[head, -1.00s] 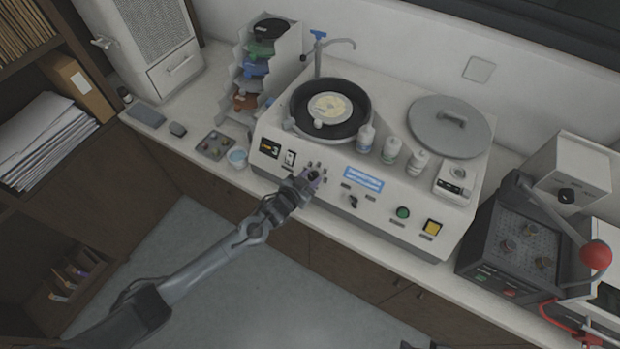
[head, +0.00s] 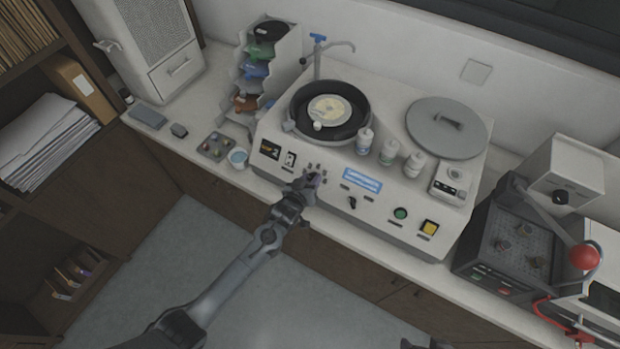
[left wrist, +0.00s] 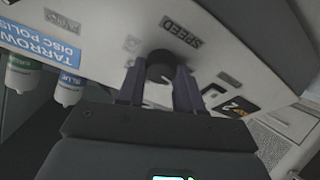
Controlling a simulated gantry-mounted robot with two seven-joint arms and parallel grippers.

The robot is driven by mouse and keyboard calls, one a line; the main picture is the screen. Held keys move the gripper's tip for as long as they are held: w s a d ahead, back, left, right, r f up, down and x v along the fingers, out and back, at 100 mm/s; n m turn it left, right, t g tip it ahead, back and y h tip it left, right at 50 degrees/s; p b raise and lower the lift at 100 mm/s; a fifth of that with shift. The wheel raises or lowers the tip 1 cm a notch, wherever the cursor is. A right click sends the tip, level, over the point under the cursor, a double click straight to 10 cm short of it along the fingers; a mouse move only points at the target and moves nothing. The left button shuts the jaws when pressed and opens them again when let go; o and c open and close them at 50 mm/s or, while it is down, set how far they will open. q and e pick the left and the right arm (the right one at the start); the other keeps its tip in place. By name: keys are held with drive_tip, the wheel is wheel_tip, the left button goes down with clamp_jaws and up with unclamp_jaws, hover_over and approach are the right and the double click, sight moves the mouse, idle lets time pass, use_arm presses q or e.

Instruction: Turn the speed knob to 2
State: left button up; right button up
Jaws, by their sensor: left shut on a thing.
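The white disc polisher (head: 330,205) stands on the counter in the head view. Its round black speed knob (left wrist: 160,66) shows in the left wrist view, below the SPEED label (left wrist: 181,30). My left gripper (head: 306,184) is at the knob on the front panel, and in the left wrist view its two fingers (left wrist: 160,84) are shut on the knob, one on each side. In the head view the gripper hides most of the knob. The small display (head: 270,150) reads a yellow 2, and it also shows in the left wrist view (left wrist: 238,107).
A black switch (head: 291,159) sits beside the display. A small lever (head: 352,203), a green button (head: 401,213) and a yellow button (head: 429,228) lie to the right. Bottles (head: 389,152) stand on the polisher. A blue-filled cup (head: 238,158) stands left. Space before the counter is clear.

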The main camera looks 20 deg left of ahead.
use_arm(q)
drive_tip(key=shift+n+y, duration=0.3)
drive_tip(key=shift+n, duration=1)
drive_tip(key=o, duration=1)
drive_tip(key=shift+o, duration=0.2)
drive_tip(key=shift+s+r+p, duration=0.1)
drive_tip(key=shift+p, duration=0.2)
drive_tip(key=v, duration=1)
drive_tip(key=shift+s+r, duration=0.2)
drive_tip(key=shift+s, duration=0.05)
